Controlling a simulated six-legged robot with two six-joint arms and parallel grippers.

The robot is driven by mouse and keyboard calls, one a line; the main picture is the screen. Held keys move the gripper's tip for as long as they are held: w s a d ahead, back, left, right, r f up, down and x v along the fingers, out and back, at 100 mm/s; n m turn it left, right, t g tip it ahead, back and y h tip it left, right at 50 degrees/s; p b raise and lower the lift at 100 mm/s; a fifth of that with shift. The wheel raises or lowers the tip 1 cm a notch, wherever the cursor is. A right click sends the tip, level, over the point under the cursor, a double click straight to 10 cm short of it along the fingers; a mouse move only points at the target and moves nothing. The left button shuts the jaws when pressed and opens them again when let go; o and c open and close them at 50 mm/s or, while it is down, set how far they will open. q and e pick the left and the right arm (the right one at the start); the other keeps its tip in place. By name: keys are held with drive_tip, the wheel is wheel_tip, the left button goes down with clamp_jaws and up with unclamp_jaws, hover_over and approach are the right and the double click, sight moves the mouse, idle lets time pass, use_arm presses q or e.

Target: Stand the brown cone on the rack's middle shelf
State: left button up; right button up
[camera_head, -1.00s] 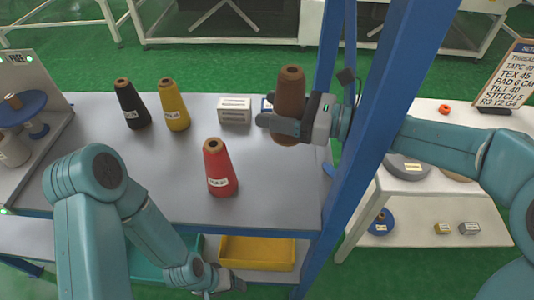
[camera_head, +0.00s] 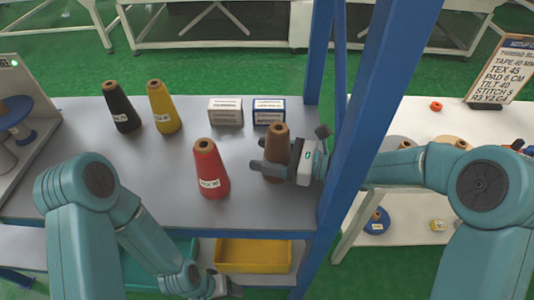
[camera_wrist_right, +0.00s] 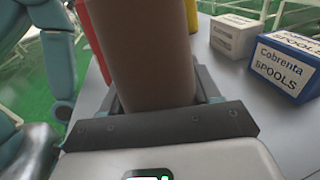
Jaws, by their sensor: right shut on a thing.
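The brown cone (camera_head: 277,152) stands about upright at the right end of the rack's grey middle shelf (camera_head: 250,208). My right gripper (camera_head: 272,170) is shut on it, and the cone fills the right wrist view (camera_wrist_right: 150,50) between the fingers. Its base looks at or very near the shelf surface; I cannot tell if it touches. My left gripper (camera_head: 222,288) is low at the front, near the yellow bin, and its fingers are too small to read.
A red cone (camera_head: 209,170) stands left of the brown one. Black (camera_head: 121,108) and yellow (camera_head: 162,108) cones, a white box (camera_head: 226,112) and a blue-white box (camera_head: 268,111) stand behind. A blue post (camera_head: 365,120) rises close right. A yellow bin (camera_head: 252,256) sits below.

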drive_tip(key=shift+f, duration=0.1)
drive_tip(key=o, duration=1.2)
drive_tip(key=shift+f, duration=0.1)
drive_tip(key=shift+o, duration=0.2)
drive_tip(key=shift+d+r, duration=0.1)
drive_tip(key=shift+r, duration=0.15)
drive_tip(key=v, duration=1.1)
drive_tip(key=shift+d+b, duration=0.35)
drive_tip(key=shift+d, duration=0.05)
drive_tip(key=shift+s+d, duration=0.1)
drive_tip(key=shift+d, duration=0.05)
